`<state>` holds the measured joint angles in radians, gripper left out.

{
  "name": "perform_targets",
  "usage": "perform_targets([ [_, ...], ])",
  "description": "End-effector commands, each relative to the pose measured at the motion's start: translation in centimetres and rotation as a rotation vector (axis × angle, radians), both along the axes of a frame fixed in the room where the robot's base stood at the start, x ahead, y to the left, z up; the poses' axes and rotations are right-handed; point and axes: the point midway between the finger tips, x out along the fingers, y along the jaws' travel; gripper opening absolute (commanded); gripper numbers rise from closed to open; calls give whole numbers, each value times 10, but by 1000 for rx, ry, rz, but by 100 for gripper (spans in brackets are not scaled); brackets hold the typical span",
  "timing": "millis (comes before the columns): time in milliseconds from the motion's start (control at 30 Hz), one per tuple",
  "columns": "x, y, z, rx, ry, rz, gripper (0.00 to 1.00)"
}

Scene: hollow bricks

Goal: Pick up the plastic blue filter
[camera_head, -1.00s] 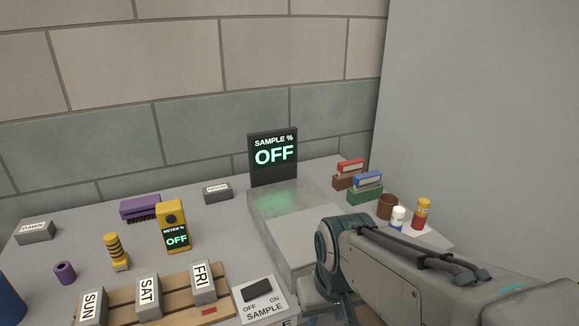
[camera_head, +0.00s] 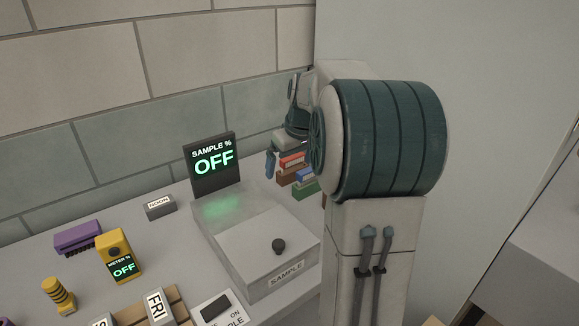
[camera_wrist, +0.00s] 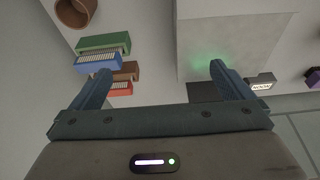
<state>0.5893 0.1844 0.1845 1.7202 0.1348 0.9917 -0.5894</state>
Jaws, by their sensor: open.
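The blue filter (camera_head: 304,175), a small block with a pale ridged strip, sits by a green block (camera_head: 305,188) at the back right of the table. The wrist view shows the blue filter (camera_wrist: 97,62) just beyond the left fingertip, beside the green block (camera_wrist: 100,43). My gripper (camera_head: 271,163) is open and empty, above and left of the blocks. My arm hides part of the table's right side.
A brown cup (camera_wrist: 76,10) shows in the wrist view beyond the green block.

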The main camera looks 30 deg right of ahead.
Motion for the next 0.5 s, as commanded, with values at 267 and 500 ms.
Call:
perform_targets([
  [267, 37, -110, 3, 14, -81, 16, 100],
  [500, 46, -131, -12, 14, -100, 23, 100],
])
